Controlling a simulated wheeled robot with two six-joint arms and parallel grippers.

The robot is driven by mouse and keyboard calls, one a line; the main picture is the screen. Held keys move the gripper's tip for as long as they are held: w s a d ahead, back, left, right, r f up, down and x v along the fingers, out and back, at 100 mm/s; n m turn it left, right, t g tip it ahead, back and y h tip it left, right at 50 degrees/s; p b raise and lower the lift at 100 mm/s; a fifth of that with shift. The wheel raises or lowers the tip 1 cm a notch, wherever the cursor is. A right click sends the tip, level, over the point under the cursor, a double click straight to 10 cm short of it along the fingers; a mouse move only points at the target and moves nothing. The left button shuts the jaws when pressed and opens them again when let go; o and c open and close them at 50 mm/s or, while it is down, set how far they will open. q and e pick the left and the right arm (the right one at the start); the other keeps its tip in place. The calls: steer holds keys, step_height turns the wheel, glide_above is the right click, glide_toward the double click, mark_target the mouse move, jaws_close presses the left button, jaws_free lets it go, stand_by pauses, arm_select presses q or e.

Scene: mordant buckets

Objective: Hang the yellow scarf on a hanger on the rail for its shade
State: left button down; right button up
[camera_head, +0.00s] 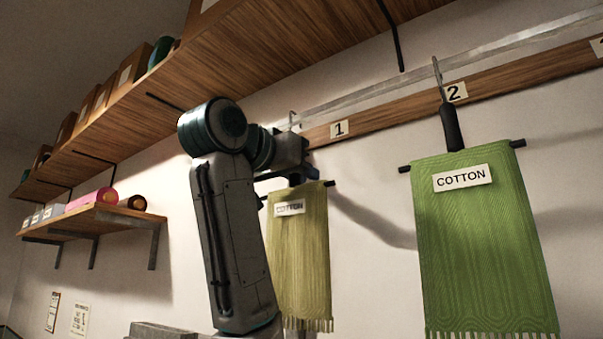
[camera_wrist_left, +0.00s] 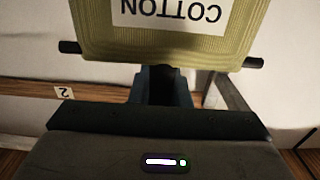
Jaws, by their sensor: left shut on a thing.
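The yellow scarf (camera_head: 302,250), a dull olive-yellow with a COTTON tag, hangs over the dark crossbar of a hanger (camera_head: 329,183). My left gripper (camera_head: 294,178) is shut on the hanger just above the scarf and hides most of its stem. The hanger's hook (camera_head: 293,121) shows above the gripper, close to the clear rail (camera_head: 360,92) near label 1. I cannot tell whether the hook rests on the rail. In the left wrist view the scarf (camera_wrist_left: 100,42) appears upside down beyond the fingers (camera_wrist_left: 166,82). My right gripper is not in view.
A green COTTON scarf (camera_head: 480,250) hangs on another hanger at label 2 (camera_head: 456,92), to the right. A wooden shelf (camera_head: 270,50) juts out above the rail. A small shelf (camera_head: 100,217) with rolls is at left. Wall space lies between the scarves.

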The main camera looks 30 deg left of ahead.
arm_select(q)
steer(key=c, duration=1.3)
jaws_free()
steer(key=shift+s+f+b, duration=0.15)
steer(key=shift+s+b, duration=0.35)
steer(key=shift+s, duration=0.05)
steer(key=s+b, duration=0.9)
steer(key=b, duration=0.2)
steer(key=shift+s+a, duration=0.35)
steer(key=shift+a, duration=0.05)
